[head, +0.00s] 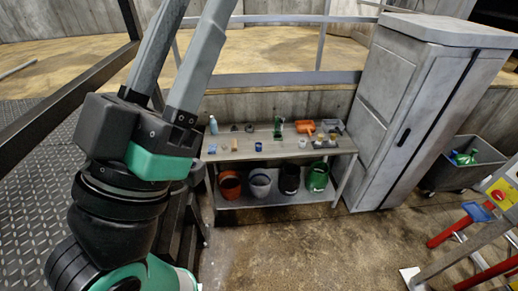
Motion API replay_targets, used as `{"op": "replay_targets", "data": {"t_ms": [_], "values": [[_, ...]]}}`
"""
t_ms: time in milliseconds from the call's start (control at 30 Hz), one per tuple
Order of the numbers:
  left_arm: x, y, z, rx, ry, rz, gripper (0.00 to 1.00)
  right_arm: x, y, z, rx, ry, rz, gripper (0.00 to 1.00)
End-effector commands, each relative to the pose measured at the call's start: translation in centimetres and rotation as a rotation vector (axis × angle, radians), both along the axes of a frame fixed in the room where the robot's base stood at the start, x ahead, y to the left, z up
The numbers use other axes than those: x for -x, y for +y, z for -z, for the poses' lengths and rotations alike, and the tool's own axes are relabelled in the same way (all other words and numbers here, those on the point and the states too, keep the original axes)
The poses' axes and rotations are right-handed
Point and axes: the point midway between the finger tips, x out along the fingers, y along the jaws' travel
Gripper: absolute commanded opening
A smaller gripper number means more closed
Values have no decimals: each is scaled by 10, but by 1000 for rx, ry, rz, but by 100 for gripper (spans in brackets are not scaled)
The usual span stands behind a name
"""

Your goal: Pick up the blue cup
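A small dark blue cylinder that looks like the blue cup (258,146) stands upright near the front edge of the metal workbench (240,155), left of its middle. It is small in the head view, so its details cannot be told. Nothing touches it that I can see. My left arm fills the left side of the view, far nearer to me than the bench.
The bench top holds several small items, an orange bin (304,127) and a pale bottle (213,125). Several buckets stand on its lower shelf. A tall grey cabinet (415,110) is right of it. Open floor (290,245) lies in front.

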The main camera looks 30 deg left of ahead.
Motion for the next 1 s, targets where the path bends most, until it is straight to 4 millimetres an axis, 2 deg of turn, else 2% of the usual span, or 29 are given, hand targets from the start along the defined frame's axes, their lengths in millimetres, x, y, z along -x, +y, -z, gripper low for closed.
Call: {"op": "replay_targets", "data": {"t_ms": [267,367,567,833,1000], "values": [[0,0,0,0,0,0,50,0,0,0,0,0,0,50],[0,0,0,0,0,0,64,0,0,0,0,0,0,50],[0,0,0,0,0,0,100,0,0,0,0,0,0,50],[0,0,0,9,-1,10,100,0,0,0,0,0,0,50],[8,5,-10,65,-63,40,100,0,0,0,0,0,0,50]]}}
